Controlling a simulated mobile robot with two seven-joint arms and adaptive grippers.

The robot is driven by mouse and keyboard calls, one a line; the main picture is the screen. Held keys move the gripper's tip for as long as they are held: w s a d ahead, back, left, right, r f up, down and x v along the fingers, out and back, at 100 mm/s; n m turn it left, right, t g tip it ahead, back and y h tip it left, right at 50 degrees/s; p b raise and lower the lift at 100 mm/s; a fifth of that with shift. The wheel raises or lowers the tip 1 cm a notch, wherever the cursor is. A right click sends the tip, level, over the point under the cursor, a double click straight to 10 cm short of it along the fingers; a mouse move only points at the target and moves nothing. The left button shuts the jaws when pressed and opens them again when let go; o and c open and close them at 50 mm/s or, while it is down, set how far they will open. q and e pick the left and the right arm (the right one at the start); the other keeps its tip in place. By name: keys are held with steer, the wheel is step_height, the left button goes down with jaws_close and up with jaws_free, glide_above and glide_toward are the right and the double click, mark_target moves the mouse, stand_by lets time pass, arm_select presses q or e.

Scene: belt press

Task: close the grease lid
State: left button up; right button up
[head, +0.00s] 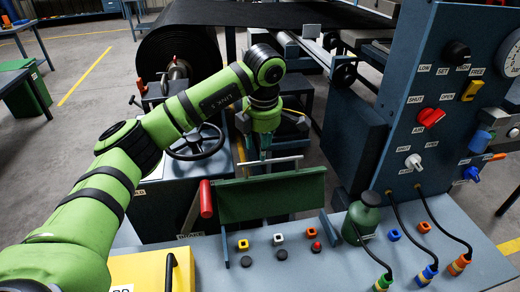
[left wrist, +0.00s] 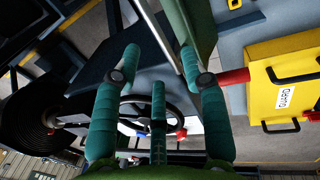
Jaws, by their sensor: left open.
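The green lid (head: 272,197), which I take to be the grease lid, stands raised at the back of the console top. A pale metal bar (head: 270,162) runs along its upper edge. In the left wrist view the lid (left wrist: 198,22) and its bar (left wrist: 158,40) show at the top. My left gripper (head: 265,150) is behind the lid, pointing down, close to the bar. Its teal fingers (left wrist: 159,62) are spread with nothing between them. Whether a finger touches the bar or lid I cannot tell. My right gripper is not in view.
A red-handled lever (head: 206,199) stands left of the lid and a yellow guard (head: 140,272) lies front left. A handwheel (head: 195,141) is behind.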

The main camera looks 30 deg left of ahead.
arm_select(q)
steer(key=f, duration=0.4)
steer(key=shift+w+a+f+p, duration=0.3)
steer(key=shift+w+f+p, duration=0.1)
jaws_close()
